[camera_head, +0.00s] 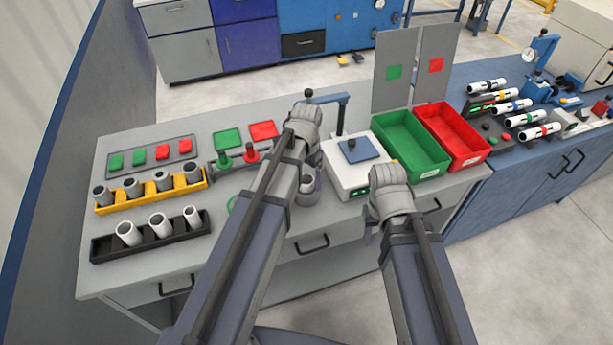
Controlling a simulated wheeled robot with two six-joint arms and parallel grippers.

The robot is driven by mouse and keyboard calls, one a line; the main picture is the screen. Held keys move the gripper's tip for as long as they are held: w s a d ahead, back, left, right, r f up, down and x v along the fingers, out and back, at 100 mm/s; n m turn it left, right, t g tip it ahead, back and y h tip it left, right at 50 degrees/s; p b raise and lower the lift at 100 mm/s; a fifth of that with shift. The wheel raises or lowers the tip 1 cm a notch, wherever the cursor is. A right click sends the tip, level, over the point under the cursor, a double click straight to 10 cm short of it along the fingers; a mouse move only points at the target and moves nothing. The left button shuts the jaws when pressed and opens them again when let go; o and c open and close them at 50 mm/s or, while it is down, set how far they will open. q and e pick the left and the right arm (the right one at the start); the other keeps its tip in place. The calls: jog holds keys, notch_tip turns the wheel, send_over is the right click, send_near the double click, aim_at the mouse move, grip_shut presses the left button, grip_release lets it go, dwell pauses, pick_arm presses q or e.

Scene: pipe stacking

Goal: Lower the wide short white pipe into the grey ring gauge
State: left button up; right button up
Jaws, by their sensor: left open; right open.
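A black rack (152,247) at the left of the bench holds three white pipes. The leftmost white pipe (127,234) looks the widest. A grey ring-shaped piece (311,197) stands on the bench just right of my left forearm. Something white shows inside it; my arm partly hides it, so I cannot tell how the two fit. My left gripper (305,118) is open, beyond that ring, near a blue-armed stand. My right gripper (389,180) is open, in front of the white scale. The fingertips of both are mostly hidden. Neither visibly holds a pipe.
A yellow rack (152,194) with several grey cylinders stands behind the black rack. A white scale (345,178) with a blue plate, a green bin (411,147) and a red bin (453,138) fill the right side. Green and red buttons sit behind my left forearm.

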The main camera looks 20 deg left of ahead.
pick_arm(q)
jog(key=shift+r, duration=0.1)
notch_tip(320, 180, up, 8)
jog(key=p, duration=0.7)
jog(key=shift+p, duration=0.4)
jog(key=shift+f, duration=0.2)
jog(key=s+d+y, duration=0.1)
jog(key=s+d, duration=0.9)
jog(key=s, duration=0.4)
jog(key=shift+s+d+n, duration=0.2)
jog(key=shift+n, duration=0.1)
jog(key=shift+a, duration=0.1)
